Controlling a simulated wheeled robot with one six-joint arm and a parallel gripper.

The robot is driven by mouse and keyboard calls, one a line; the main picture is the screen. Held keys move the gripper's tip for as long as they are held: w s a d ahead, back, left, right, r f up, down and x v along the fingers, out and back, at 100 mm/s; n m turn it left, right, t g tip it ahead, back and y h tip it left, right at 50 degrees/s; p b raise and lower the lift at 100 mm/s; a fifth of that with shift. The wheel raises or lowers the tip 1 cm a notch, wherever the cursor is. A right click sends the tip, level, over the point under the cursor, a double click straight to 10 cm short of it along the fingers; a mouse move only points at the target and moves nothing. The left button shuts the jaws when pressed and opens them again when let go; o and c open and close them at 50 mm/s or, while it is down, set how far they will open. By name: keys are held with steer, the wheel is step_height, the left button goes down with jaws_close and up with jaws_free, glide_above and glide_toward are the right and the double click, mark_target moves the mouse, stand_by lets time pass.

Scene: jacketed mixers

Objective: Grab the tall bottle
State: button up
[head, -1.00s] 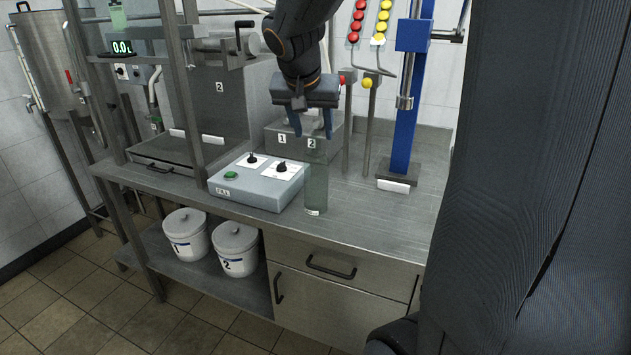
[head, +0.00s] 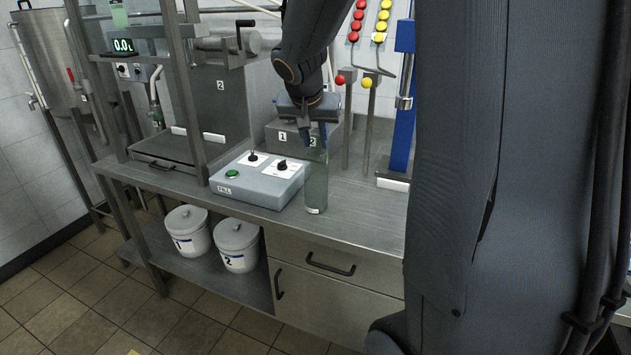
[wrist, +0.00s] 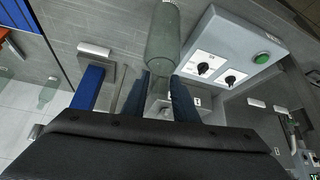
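The tall bottle (head: 316,187), translucent and greenish, stands upright on the steel bench just right of the grey control box. It also shows at the top middle of the wrist view (wrist: 163,38). My gripper (head: 315,142) points down at the bottle's upper end in the head view. In the wrist view its two blue fingers (wrist: 163,98) are spread apart, with a gap between them in line with the bottle. The fingers partly overlap the bottle's top in the head view, so I cannot tell whether they touch it.
The control box (head: 257,180) with a green button and two knobs stands close left of the bottle. Red and yellow knobbed levers (head: 366,84) and a blue column (head: 401,140) stand right. Bare bench lies in front.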

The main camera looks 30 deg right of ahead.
jaws_close()
steer(key=shift+s+f, duration=0.1)
